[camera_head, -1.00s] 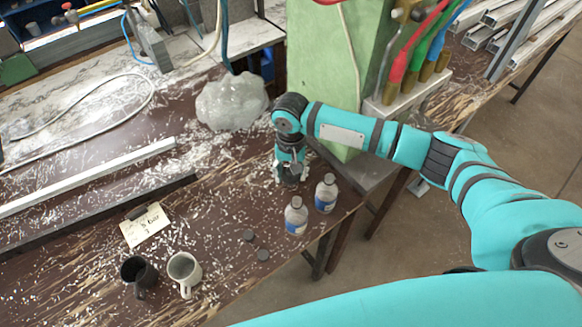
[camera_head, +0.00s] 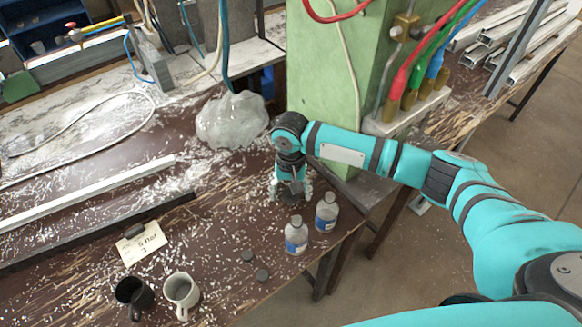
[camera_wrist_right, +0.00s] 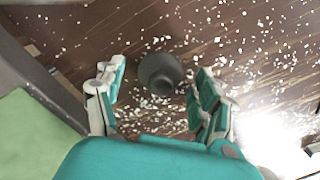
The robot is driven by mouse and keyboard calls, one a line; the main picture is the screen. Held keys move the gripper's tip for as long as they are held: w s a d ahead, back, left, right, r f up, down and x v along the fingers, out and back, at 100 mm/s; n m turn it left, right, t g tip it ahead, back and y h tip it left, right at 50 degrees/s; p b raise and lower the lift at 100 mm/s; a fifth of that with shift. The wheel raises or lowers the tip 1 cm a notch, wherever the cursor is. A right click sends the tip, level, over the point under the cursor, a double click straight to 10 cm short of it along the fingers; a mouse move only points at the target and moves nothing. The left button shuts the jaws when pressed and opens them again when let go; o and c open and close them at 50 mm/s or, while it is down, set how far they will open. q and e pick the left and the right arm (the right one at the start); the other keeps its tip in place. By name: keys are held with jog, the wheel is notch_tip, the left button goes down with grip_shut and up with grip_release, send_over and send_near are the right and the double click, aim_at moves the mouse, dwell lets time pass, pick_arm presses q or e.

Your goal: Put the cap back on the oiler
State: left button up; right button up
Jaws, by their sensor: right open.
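My right gripper (camera_head: 291,190) points down at the bench near its right end, with its fingers apart. In the right wrist view the open fingers (camera_wrist_right: 155,95) stand either side of a dark grey round thing with a narrower round top (camera_wrist_right: 160,73), with gaps on both sides. It may be the oiler; the gripper mostly hides it in the head view. Two small dark discs lie on the bench, one nearer the bottles (camera_head: 262,275) and one just behind it (camera_head: 247,256); they look like caps, but I cannot tell which belongs to the oiler. My left gripper is out of view.
Two clear bottles with blue labels and grey tops, one left (camera_head: 296,238) and one right (camera_head: 326,212), stand close in front of my right gripper. A black mug (camera_head: 134,294), a white mug (camera_head: 181,290) and a card (camera_head: 141,243) are left. A green column (camera_head: 335,80) rises behind.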

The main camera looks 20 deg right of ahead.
notch_tip(320, 180, up, 17)
jog(key=b, duration=0.2)
jog(key=shift+s+r, duration=0.15)
jog(key=shift+s, duration=0.15)
